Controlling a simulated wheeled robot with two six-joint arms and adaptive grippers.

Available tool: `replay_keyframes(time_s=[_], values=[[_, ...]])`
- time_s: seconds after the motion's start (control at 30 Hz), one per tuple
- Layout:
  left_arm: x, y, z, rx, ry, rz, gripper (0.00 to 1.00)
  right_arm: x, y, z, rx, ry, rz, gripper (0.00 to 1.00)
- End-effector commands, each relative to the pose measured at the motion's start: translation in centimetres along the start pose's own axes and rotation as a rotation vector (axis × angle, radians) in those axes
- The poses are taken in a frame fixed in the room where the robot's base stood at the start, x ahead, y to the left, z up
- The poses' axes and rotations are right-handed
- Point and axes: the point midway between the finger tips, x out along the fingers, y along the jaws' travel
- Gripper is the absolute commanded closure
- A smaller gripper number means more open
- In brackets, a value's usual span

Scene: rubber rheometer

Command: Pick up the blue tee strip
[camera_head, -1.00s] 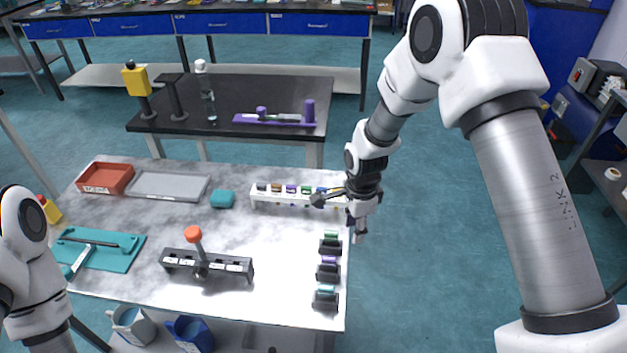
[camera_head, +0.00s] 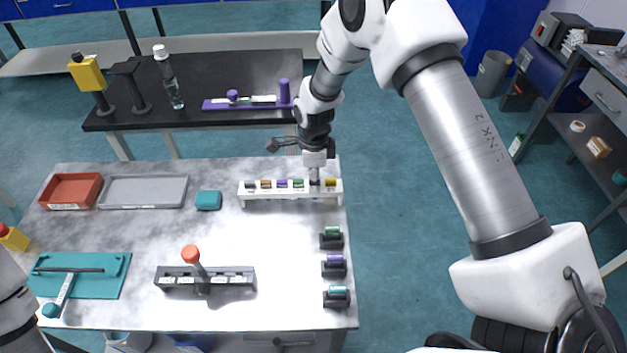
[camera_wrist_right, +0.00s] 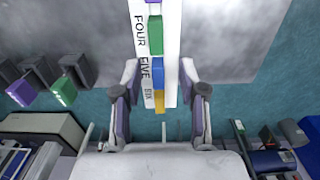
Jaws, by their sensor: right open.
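The blue tee strip (camera_wrist_right: 157,72) stands in the white rack (camera_head: 290,193), in a row of coloured strips. In the right wrist view it lies between the two fingers of my right gripper (camera_wrist_right: 159,78), with a gap on each side. My right gripper (camera_head: 315,177) is open and points down over the right part of the rack. In the head view it hides the blue strip. The green strip (camera_wrist_right: 155,35) and yellow strip (camera_wrist_right: 159,102) flank the blue one. My left gripper is out of view; only part of the left arm shows.
Three dark holders with green (camera_head: 332,232), purple (camera_head: 335,259) and teal (camera_head: 337,291) pieces stand along the table's right edge. A dark slotted block (camera_head: 228,278) with a red-knobbed lever, a teal box (camera_head: 208,200) and a grey tray (camera_head: 145,191) stand left.

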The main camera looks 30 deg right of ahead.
Motion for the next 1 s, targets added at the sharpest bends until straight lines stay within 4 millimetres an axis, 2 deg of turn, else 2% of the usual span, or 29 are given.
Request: replay_keyframes(time_s=[0.1,0.13,0.23,0.67,0.77,1.0], values=[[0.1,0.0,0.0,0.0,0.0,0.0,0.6,0.0,0.0,0.0,0.0,0.0,0.0,0.58],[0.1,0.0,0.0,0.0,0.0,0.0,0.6,0.0,0.0,0.0,0.0,0.0,0.0,0.65],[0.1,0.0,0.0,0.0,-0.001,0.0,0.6,0.0,0.0,0.0,0.0,0.0,0.0,1.0],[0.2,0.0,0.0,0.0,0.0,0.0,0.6,-0.4,0.0,0.0,0.0,-0.001,-0.001,1.0],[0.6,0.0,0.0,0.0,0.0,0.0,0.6,-1.9,-0.1,0.1,0.0,-0.002,-0.004,1.0],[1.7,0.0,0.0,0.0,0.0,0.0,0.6,-7.6,-0.1,0.0,0.0,-0.002,-0.004,1.0]])
